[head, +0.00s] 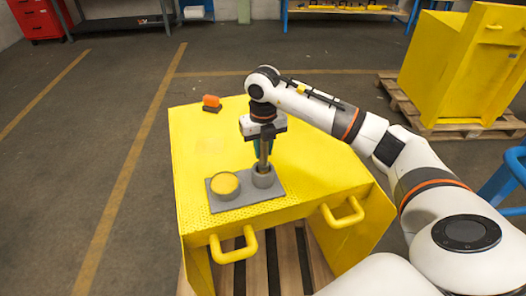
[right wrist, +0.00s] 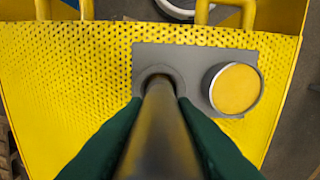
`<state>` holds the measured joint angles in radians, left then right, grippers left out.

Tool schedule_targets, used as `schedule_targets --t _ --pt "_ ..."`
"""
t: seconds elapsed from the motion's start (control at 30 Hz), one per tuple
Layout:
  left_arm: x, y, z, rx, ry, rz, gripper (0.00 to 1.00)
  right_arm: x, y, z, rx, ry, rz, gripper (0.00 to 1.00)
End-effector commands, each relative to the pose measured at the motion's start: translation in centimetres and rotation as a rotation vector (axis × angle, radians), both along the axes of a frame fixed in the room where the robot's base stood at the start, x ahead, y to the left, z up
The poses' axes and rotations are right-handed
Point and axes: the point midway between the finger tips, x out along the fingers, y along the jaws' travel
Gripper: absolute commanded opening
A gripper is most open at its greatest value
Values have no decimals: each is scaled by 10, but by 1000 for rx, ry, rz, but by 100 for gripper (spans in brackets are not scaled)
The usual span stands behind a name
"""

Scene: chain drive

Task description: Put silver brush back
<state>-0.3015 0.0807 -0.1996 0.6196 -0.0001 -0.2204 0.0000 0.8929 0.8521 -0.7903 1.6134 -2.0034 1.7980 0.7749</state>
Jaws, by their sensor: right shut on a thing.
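The brush (head: 264,153) is a dark grey, metallic-looking shaft standing upright. My right gripper (head: 263,146) is shut on it from above, with the green fingers on either side of the shaft. The shaft also fills the middle of the right wrist view (right wrist: 160,130). Its lower end meets the round grey holder (head: 264,179) on the grey plate (head: 236,202). In the right wrist view the shaft lines up with the holder's opening (right wrist: 158,74); how deep it sits is hidden. My left gripper is not in view.
A round tin with a yellow top (head: 225,184) stands on the plate, left of the holder. An orange-and-dark object (head: 211,102) lies at the far left of the yellow perforated table (head: 317,160). Handles (head: 234,246) stick out at the front edge. The table's right side is clear.

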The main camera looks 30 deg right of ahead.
Motion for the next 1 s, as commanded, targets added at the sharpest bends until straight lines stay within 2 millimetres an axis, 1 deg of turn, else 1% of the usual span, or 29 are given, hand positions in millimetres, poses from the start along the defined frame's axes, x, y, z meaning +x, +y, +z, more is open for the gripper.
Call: schedule_targets --t 0.03,0.13,0.47,0.5,0.57,0.6,0.87,0.93,1.0 --pt "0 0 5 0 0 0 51 0 0 -7 0 4 -1 0" --pt "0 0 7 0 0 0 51 -1 0 -19 0 2 0 0" --pt "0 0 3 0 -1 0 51 0 0 -25 0 0 1 0" --pt "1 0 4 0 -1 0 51 0 0 -24 0 0 1 29" --pt "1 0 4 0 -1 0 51 0 0 -24 0 0 1 39" --pt "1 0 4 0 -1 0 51 0 0 -24 0 0 1 45" --pt "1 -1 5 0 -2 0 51 0 0 -24 0 0 0 46" --pt "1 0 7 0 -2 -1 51 0 0 -21 0 0 0 46" --pt "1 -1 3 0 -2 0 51 1 0 -17 0 -3 0 46"
